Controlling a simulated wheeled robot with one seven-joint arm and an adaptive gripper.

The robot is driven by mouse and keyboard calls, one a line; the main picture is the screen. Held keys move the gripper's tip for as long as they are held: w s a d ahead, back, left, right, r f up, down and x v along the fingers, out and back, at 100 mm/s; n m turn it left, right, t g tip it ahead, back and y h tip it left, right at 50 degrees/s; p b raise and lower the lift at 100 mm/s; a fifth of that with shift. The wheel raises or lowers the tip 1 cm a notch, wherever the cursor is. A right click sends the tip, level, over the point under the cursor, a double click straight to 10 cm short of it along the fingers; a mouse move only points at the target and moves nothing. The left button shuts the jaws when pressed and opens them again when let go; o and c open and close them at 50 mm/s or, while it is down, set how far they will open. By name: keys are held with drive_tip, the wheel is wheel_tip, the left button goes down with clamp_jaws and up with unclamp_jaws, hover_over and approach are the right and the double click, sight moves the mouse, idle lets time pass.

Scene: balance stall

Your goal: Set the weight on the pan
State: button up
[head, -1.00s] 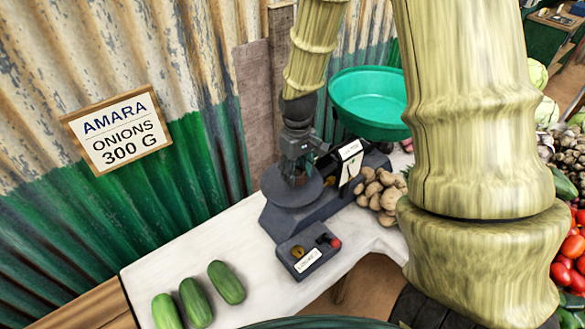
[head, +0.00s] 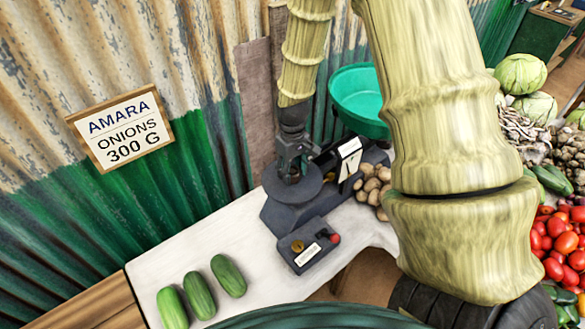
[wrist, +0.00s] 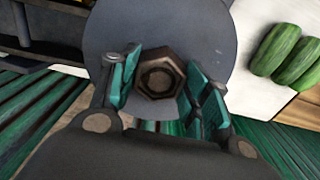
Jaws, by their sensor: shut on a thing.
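My gripper (head: 291,165) points down over the round dark grey pan (head: 287,192) of the balance (head: 300,207) in the head view. In the wrist view the teal finger pads of my gripper (wrist: 160,82) are shut on a dark brown hexagonal weight (wrist: 158,74), seen from above. The grey pan (wrist: 200,15) lies around and below the weight in that view. Whether the weight touches the pan cannot be told. In the head view the weight is hidden by the fingers. The balance's other side carries a large green bowl (head: 358,98).
A weight box (head: 308,245) with a brass piece and a red-topped piece sits in front of the balance. Several cucumbers (head: 200,295) lie at the table's left front. Potatoes (head: 372,185) lie right of the balance. An onions sign (head: 122,130) hangs on the corrugated wall. White table (head: 240,240) is clear between.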

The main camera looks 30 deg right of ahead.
sight(292, 171)
drive_tip(key=shift+f, duration=0.15)
drive_tip(key=o, duration=1.4)
drive_tip(key=shift+r, duration=0.2)
wheel_tip(292, 171, up, 12)
drive_tip(key=b, duration=0.3)
drive_tip(key=shift+b, duration=0.35)
